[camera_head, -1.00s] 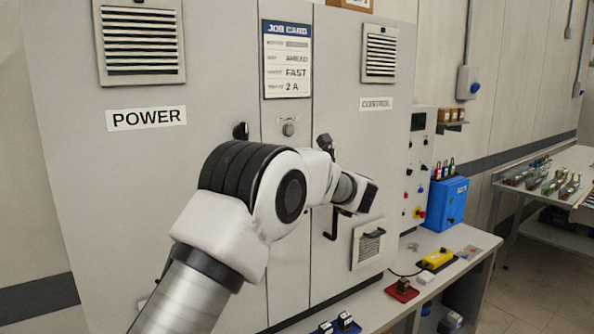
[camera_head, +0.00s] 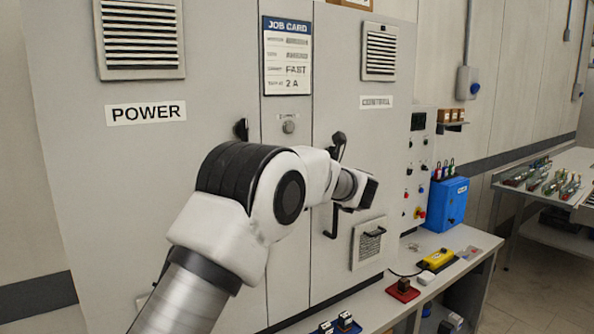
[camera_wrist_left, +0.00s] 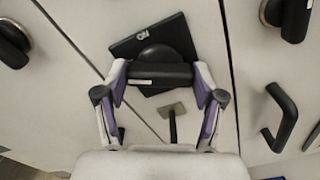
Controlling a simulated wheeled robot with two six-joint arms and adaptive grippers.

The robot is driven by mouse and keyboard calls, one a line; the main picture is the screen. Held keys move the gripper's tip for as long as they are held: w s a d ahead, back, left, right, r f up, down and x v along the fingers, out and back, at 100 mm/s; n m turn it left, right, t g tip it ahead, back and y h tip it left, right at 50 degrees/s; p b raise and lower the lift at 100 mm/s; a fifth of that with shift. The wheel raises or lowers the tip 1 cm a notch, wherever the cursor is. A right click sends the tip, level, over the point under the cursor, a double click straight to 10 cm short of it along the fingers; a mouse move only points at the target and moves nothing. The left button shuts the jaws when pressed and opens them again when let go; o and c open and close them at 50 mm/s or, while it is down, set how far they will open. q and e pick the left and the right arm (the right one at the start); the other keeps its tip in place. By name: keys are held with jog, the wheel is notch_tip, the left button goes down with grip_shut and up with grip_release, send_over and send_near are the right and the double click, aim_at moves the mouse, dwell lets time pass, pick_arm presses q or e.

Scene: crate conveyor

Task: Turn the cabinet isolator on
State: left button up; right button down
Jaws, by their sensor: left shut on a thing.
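In the left wrist view my left gripper (camera_wrist_left: 159,84) is shut on the black isolator handle (camera_wrist_left: 160,72), a bar lying across between its two fingertips. Behind the handle is a black square plate (camera_wrist_left: 181,36), tilted in the picture, with white lettering that looks like an upside-down "ON" near its upper edge. In the head view my left arm crosses in front of the cabinet (camera_head: 220,60) and hides most of the isolator. My right gripper is not in view.
A black door handle (camera_wrist_left: 283,118) stands out beside the gripper in the wrist view, with round dark knobs at the top corners. A bench (camera_head: 455,245) with a yellow box (camera_head: 437,259) and a blue box (camera_head: 449,202) lies right of the cabinet.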

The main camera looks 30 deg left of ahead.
pick_arm(q)
jog(key=shift+m+p, duration=2.25)
jog(key=shift+m, duration=3.85)
jog(key=o, duration=1.1)
jog(key=shift+w, duration=0.1)
jog(key=shift+o, duration=0.2)
